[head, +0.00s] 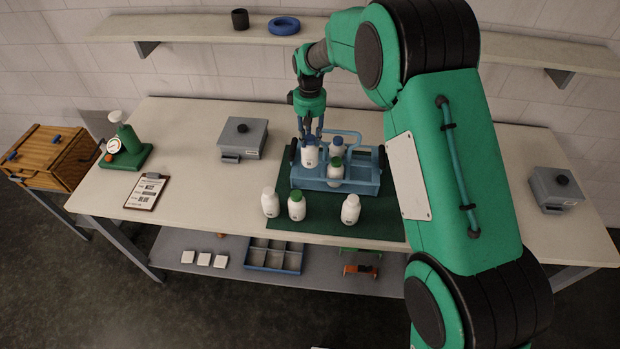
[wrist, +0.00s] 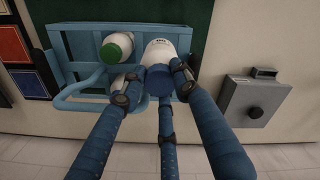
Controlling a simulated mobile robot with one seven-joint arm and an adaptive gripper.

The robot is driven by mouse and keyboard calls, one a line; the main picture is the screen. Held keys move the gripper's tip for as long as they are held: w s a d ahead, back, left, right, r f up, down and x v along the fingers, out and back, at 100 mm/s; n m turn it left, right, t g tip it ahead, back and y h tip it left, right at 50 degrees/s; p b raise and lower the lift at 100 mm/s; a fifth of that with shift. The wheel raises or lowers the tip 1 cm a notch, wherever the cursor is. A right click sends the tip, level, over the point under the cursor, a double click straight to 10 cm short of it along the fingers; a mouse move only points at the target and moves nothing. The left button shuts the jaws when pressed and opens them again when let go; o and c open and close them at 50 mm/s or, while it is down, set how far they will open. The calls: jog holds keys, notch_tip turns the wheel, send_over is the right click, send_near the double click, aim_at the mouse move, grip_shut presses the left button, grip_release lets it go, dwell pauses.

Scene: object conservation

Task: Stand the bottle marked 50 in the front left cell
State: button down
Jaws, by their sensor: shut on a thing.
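My gripper (head: 311,141) is shut on a white bottle (head: 310,158) with a blue cap, which shows in the wrist view (wrist: 159,53). Its dark mark is too small to read surely. The bottle is upright over the left part of the blue carrier (head: 350,187); I cannot tell whether its base touches the carrier floor. A green-capped bottle (head: 335,171) stands in the carrier to its right, and also shows in the wrist view (wrist: 117,46). A blue-capped bottle (head: 337,148) stands behind that one; a finger partly hides it in the wrist view.
On the green mat (head: 328,223) in front stand a white bottle (head: 270,204), a green-capped bottle (head: 297,206) and another white bottle (head: 351,210). The carrier's handle (wrist: 95,101) rises at its back. A grey box (head: 243,138) stands left, beside a clipboard (head: 146,191).

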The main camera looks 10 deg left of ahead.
aim_at(310, 157)
jog(key=shift+f, duration=3.15)
jog(key=shift+f, duration=1.95)
jog(key=c, duration=1.3)
grip_release()
notch_tip(310, 157, up, 12)
jog(key=shift+r, duration=0.1)
